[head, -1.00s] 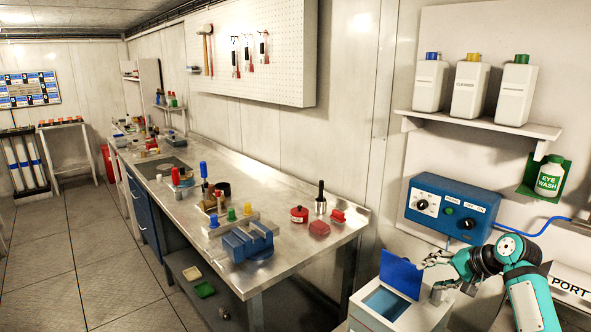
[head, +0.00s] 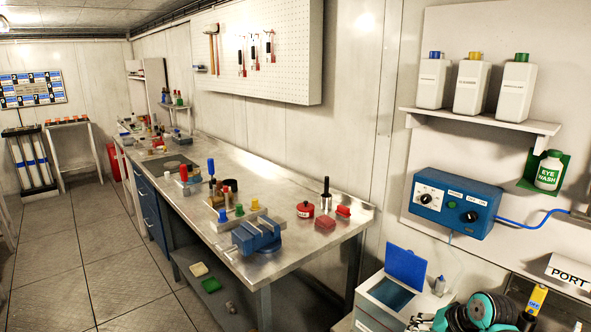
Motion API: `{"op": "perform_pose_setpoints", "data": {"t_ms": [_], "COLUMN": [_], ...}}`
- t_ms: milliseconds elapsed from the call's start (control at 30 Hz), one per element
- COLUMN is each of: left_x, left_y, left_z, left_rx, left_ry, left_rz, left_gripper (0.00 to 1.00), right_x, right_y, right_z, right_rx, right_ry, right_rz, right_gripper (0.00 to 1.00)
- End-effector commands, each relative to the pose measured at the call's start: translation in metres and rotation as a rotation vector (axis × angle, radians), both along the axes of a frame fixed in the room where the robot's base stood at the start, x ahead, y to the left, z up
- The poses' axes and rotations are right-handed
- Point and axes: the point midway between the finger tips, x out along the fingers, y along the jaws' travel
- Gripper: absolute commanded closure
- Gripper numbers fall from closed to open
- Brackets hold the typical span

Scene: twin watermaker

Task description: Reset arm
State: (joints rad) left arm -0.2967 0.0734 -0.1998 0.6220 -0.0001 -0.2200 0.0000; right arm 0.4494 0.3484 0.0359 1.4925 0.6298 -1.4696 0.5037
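My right arm shows at the bottom right of the head view, with a teal and black link near the bottom edge. My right gripper (head: 420,322) is low at the bottom edge, partly cut off, in front of the white box. Its fingers are small and dark, and I cannot tell whether they are open or shut. My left gripper is not in view.
A white box (head: 372,318) with a raised blue lid (head: 406,265) stands near my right arm. A small grey bottle (head: 439,286) stands beside it. A blue control box (head: 452,204) hangs above. The steel workbench (head: 290,195) holds a blue vise (head: 257,234) and several tools.

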Motion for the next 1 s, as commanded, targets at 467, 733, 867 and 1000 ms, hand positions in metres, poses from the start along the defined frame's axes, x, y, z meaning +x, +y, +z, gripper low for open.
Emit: {"op": "perform_pose_setpoints", "data": {"t_ms": [467, 733, 867, 1000], "left_x": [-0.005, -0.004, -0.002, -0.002], "left_y": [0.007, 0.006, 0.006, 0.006], "left_z": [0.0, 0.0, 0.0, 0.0], "left_rx": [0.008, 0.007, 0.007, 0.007], "left_ry": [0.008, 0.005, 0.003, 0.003], "left_rz": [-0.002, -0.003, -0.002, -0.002], "left_gripper": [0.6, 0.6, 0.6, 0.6], "right_x": [-0.231, -0.303, -0.327, -0.349], "right_y": [0.083, 0.096, 0.099, 0.101], "right_z": [-0.092, -0.079, -0.07, -0.06], "right_rx": [-0.396, -0.479, -0.502, -0.525], "right_ry": [0.063, 0.07, 0.073, 0.078], "right_rz": [0.441, 0.543, 0.571, 0.596], "right_gripper": [0.52, 0.52, 0.52, 0.52]}}
